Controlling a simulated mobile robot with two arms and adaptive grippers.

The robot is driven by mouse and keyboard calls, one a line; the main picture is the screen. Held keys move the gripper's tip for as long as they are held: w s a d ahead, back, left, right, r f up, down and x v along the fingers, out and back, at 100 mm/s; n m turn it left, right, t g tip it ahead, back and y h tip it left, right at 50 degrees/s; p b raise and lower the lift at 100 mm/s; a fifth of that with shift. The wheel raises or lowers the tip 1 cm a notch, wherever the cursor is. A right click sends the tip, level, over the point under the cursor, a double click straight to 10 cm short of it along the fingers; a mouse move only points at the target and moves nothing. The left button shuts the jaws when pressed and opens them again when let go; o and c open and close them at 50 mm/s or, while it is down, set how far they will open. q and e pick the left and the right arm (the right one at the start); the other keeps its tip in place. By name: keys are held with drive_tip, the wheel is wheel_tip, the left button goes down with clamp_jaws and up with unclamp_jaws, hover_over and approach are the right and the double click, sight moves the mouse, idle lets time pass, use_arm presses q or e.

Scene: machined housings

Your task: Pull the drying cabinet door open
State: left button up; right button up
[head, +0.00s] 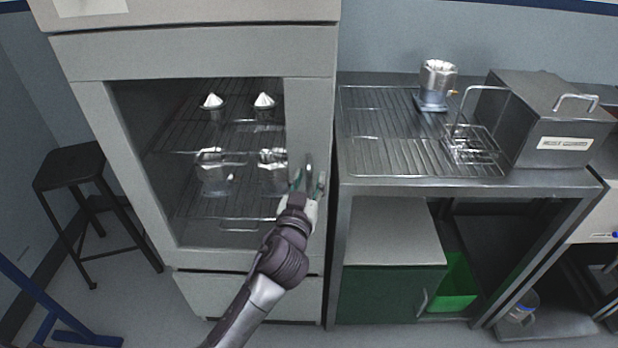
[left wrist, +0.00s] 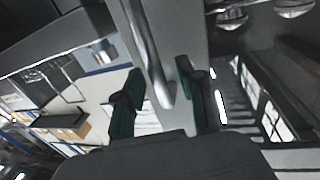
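The drying cabinet (head: 195,51) stands at the left, and its framed glass door (head: 308,115) looks closed. The door's vertical bar handle (head: 308,162) is on the right side of the frame. My left gripper (head: 309,184) is at this handle. In the left wrist view the handle (left wrist: 150,50) runs down between the two fingers of my left gripper (left wrist: 160,90). The fingers are apart, with a visible gap between the handle and the left finger; the right finger is close to the handle. My right gripper is not in view.
Wire shelves with metal parts (head: 213,172) show through the glass. Right of the cabinet is a steel bench (head: 450,181) with a rack, a metal housing (head: 437,82) and a grey box (head: 555,115). A black stool (head: 72,165) stands left of the cabinet.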

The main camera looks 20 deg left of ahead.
use_arm(q)
drive_tip(key=shift+w, duration=0.1)
clamp_jaws()
idle(0.5)
